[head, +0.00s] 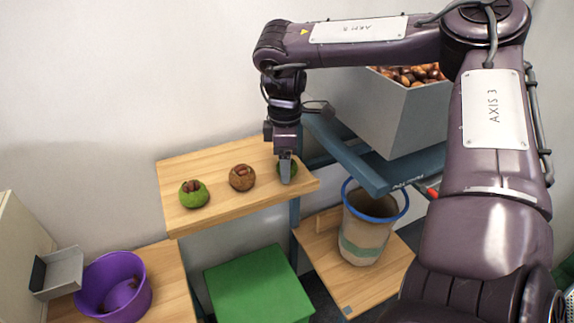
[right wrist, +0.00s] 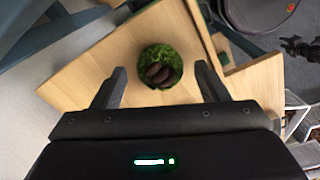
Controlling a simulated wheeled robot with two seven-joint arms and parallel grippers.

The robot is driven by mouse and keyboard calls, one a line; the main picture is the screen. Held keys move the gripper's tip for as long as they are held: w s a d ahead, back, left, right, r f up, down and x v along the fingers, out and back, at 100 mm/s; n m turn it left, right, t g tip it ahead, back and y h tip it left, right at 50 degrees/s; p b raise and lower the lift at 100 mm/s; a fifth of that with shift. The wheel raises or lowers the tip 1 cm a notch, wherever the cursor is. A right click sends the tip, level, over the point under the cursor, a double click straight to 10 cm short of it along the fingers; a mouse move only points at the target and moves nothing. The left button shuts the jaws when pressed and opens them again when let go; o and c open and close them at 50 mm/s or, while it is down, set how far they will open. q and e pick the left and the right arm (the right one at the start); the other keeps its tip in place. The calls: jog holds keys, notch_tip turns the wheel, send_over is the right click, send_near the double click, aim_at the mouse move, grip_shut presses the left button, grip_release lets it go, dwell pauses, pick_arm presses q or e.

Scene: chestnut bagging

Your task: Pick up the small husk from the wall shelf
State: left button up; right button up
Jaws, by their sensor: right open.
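Three husks are on the wooden wall shelf (head: 215,172): a green one (head: 194,194) at the left, a brown one (head: 241,177) in the middle, and a green one (head: 294,168) at the right end that looks smallest. My right gripper (head: 286,181) is at the right-end husk and partly hides it in the head view. In the right wrist view this green husk (right wrist: 147,55), with brown nuts in its opening, shows between the spread fingers of my right gripper (right wrist: 160,73). A gap shows on each side of it. My left gripper is not in view.
A grey bin of chestnuts (head: 385,112) stands on a blue frame (head: 350,160) close right of the shelf. Below are a blue-rimmed bucket (head: 362,243), a green box top (head: 258,287) and a purple bowl (head: 135,270). The wall is behind the shelf.

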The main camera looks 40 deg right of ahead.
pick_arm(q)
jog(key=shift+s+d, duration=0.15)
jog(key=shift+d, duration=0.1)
pick_arm(e)
jog(key=shift+f, duration=0.45)
jog(key=shift+c, duration=1.3)
jog(key=c, duration=0.8)
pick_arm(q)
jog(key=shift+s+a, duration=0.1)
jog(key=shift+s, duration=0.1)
